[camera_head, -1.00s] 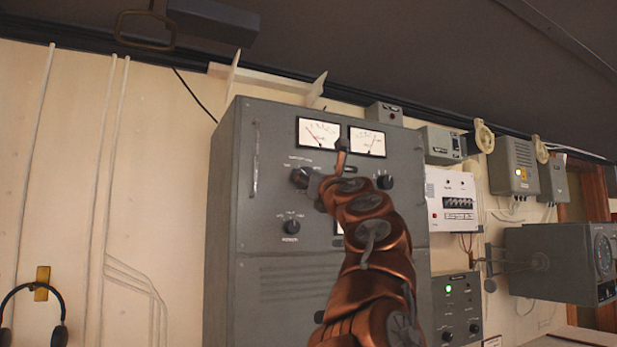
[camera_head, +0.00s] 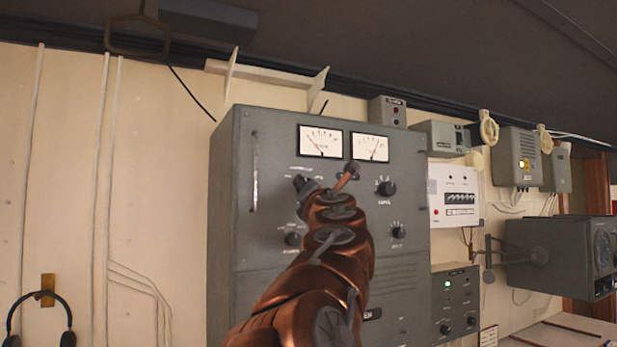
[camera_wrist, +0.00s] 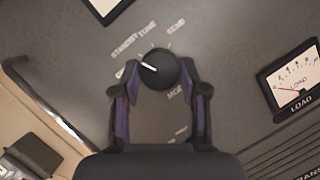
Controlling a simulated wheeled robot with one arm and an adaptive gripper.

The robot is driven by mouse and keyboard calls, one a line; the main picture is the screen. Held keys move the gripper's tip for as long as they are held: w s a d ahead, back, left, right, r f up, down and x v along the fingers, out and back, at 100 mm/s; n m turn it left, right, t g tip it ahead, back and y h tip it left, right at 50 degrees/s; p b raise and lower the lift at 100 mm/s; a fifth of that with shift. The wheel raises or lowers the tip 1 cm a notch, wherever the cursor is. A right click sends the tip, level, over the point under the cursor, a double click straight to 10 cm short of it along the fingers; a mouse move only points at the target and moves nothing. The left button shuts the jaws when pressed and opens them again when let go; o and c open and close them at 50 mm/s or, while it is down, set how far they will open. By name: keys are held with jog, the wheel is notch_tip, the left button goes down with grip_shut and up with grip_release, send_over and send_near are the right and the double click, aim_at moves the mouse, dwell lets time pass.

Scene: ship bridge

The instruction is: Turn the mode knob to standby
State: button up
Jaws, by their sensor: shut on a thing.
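The mode knob (camera_wrist: 165,74) is a round dark knob with a white pointer line, on the grey cabinet (camera_head: 236,230). In the wrist view it sits between the fingertips of my gripper (camera_wrist: 160,72), which is shut on it. The pointer line points left and slightly up. The STANDBY label (camera_wrist: 125,47) is up and left of the knob, with TUNE and SEND further round to the right. I cannot tell whether the pointer is exactly on STANDBY. In the head view my arm reaches to the cabinet's upper left, and the knob is mostly hidden by my gripper.
Two white meters (camera_head: 345,144) sit above the knob. Other knobs (camera_head: 386,188) are on the cabinet to the right and below. A vertical handle (camera_head: 254,172) is at the left. Smaller boxes (camera_head: 453,195) hang on the wall to the right.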

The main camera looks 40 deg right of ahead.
jog(key=shift+m+p, duration=0.4)
jog(key=shift+m, duration=0.2)
jog(key=o, duration=1.1)
jog(key=shift+o, duration=0.2)
jog(key=shift+s+a, duration=0.1)
jog(key=v, duration=1.1)
jog(key=shift+s+a, duration=0.25)
jog(key=shift+a, duration=0.05)
